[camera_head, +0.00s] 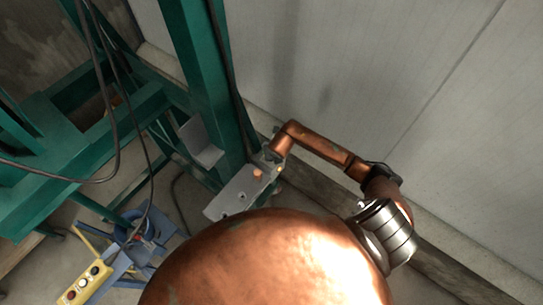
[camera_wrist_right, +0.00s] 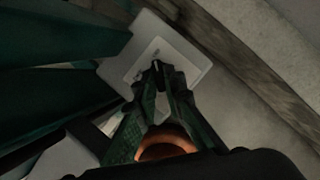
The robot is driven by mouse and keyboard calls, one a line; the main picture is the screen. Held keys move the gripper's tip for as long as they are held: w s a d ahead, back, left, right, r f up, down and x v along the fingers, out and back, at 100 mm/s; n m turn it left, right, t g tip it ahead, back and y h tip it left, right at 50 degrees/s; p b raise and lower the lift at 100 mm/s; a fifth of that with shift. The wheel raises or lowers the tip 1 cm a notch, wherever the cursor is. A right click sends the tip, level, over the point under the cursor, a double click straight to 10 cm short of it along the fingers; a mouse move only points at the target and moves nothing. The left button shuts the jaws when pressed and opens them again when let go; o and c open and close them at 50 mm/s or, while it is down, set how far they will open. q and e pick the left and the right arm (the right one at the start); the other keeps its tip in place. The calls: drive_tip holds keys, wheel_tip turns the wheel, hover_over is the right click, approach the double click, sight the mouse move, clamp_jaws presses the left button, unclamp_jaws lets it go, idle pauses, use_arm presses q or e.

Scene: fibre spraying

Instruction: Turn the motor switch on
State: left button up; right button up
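The motor switch box appears to be the pale grey box (camera_head: 228,205) beside the green post in the head view. It also shows as a light plate (camera_wrist_right: 125,64) with small markings in the right wrist view. My copper right arm bends down towards the box's far end. The right gripper (camera_wrist_right: 158,68) has its dark green fingers drawn together at the tips, over the middle of the plate. A small dark piece shows at the tips; I cannot tell whether it is the switch lever or touched by the fingers. My left gripper is not in view.
A green steel frame (camera_head: 190,45) with hanging black cables (camera_head: 117,120) fills the left. A yellow control box (camera_head: 84,284) with several buttons is at the lower left. A pale wall (camera_head: 400,60) and a ledge (camera_head: 330,190) lie close to my right arm.

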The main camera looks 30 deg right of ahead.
drive_tip(key=o, duration=0.4)
drive_tip(key=v, duration=1.2)
idle(0.3)
